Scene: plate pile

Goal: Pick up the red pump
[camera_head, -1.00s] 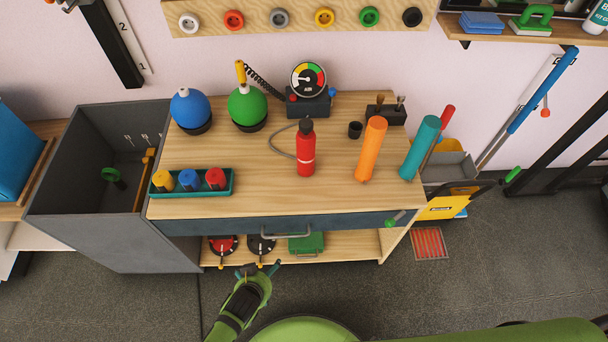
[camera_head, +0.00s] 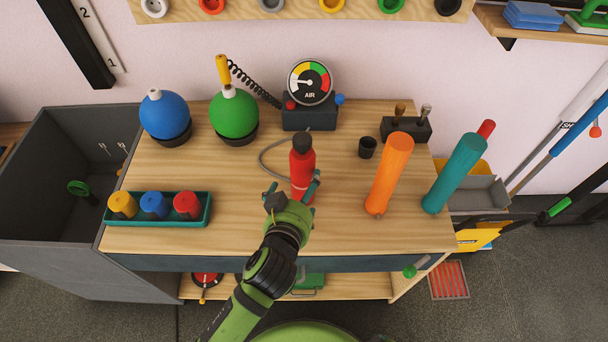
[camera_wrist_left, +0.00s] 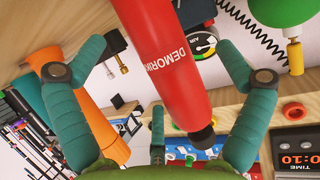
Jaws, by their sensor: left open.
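The red pump (camera_head: 302,171), a red cylinder with a dark cap, stands upright on the wooden workbench (camera_head: 250,238). A thin grey hose curves behind it. My left gripper (camera_head: 291,188) is open at the near side of the pump, with teal fingers to its left and right. In the left wrist view the pump (camera_wrist_left: 165,55), with white lettering, lies between the spread fingers of my left gripper (camera_wrist_left: 160,60). I see no clear finger contact. The gripper hides the pump's lower part in the head view. My right gripper is not in view.
An orange cylinder (camera_head: 388,175) and a teal cylinder (camera_head: 455,172) stand to the right. A teal tray (camera_head: 160,221) with colored pegs is at the left. Blue (camera_head: 165,115) and green (camera_head: 234,113) balls and an air gauge (camera_head: 310,83) stand behind.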

